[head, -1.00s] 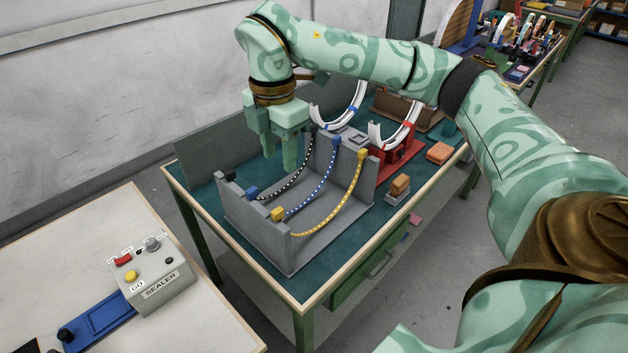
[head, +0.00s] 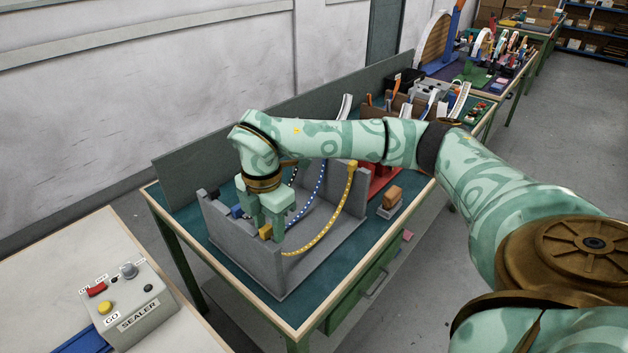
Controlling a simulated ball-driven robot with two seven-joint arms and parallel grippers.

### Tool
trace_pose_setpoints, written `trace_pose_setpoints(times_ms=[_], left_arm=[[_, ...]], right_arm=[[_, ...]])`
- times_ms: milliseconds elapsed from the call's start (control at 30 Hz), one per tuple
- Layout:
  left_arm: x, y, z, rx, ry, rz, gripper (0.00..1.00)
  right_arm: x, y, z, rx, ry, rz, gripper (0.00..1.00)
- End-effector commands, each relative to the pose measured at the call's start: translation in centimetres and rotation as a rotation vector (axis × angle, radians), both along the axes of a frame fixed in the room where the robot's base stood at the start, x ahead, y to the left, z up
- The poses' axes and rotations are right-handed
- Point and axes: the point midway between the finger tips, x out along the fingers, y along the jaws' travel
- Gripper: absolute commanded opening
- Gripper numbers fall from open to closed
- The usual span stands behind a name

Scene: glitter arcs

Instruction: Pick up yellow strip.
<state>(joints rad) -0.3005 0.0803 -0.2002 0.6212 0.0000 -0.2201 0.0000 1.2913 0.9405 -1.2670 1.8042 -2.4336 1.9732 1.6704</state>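The yellow strip (head: 325,233) hangs as a dotted arc in a grey rack (head: 235,246). Its far yellow end block (head: 352,167) sits on the rack's back wall and its near yellow end block (head: 265,232) on the front wall. My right gripper (head: 266,226) points down at the near block. Its fingers are apart, and the block shows between the fingertips. I cannot tell whether they touch it. My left gripper is not in view.
A blue strip (head: 317,190) hangs beside the yellow one, and a black strip is mostly hidden behind my arm. An orange block (head: 392,197) sits to the right. A sealer box (head: 128,300) stands on the pale table at the lower left.

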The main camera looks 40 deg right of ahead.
Motion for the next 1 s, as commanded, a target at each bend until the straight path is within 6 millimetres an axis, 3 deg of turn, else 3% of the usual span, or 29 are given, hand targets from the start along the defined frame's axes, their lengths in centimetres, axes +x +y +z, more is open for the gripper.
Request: trace_pose_setpoints(times_ms=[100,333,467,500,833,1000], left_arm=[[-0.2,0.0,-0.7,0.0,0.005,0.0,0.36],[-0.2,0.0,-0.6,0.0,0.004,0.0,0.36],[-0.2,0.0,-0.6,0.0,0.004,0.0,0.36],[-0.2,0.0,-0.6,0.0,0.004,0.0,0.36],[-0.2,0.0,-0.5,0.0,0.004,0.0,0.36],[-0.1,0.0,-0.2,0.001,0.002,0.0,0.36]], right_arm=[[0.0,0.0,-2.1,0.0,0.004,0.001,0.4],[0.0,0.0,-2.2,-0.001,0.0,0.001,0.4],[0.0,0.0,-2.1,-0.001,0.0,0.001,0.04],[0.0,0.0,-2.1,-0.001,0.0,0.001,0.0],[0.0,0.0,-2.0,0.0,0.0,0.001,0.0],[0.0,0.0,-0.7,0.0,-0.001,0.0,0.0]])
